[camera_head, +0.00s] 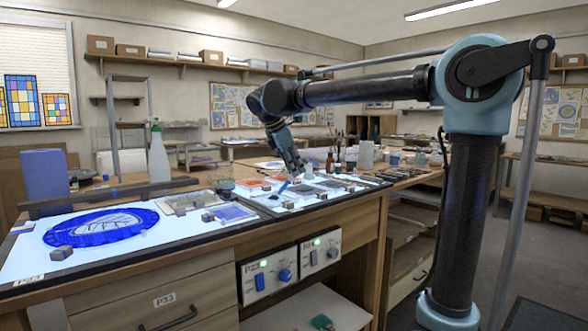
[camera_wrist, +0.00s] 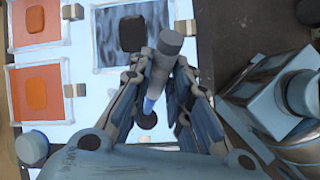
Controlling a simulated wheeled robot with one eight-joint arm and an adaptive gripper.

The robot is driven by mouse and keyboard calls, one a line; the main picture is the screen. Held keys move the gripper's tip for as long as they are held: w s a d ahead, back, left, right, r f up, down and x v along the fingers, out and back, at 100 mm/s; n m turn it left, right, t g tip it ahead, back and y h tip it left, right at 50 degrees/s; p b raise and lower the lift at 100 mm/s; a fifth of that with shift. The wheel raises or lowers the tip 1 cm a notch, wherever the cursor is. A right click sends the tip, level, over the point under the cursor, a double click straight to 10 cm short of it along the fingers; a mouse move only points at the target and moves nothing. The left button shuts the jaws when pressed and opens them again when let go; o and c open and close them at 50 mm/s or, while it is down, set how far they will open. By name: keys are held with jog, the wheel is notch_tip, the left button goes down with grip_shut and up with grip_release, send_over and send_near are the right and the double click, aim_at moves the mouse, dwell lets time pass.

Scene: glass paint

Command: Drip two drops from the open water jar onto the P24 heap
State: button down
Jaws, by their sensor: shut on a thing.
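My gripper (camera_head: 291,168) is over the far part of the lit table in the head view. In the wrist view, my gripper (camera_wrist: 160,90) is shut on a slim grey tool (camera_wrist: 171,42) with a blue part (camera_wrist: 149,104), perhaps a dropper or brush. A dark round spot (camera_wrist: 147,121) shows just beyond the blue part; I cannot tell whether it is a paint heap. A blue-lidded pot (camera_wrist: 32,147) is at lower left in the wrist view.
Orange panes (camera_wrist: 38,92) and a streaked grey pane (camera_wrist: 104,45) lie on the light table (camera_head: 110,258), with small grey blocks. A spray bottle (camera_head: 158,155) and blue box (camera_head: 44,174) stand at left.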

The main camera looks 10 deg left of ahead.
aim_at(290, 176)
jog(key=shift+f, duration=0.45)
dwell(1.2)
jog(key=shift+r, duration=0.15)
jog(key=shift+r, duration=1)
jog(key=s+a, duration=0.2)
jog(key=shift+s+a, duration=0.1)
jog(key=shift+a, duration=0.25)
jog(key=shift+f, duration=0.15)
jog(key=shift+f, duration=0.7)
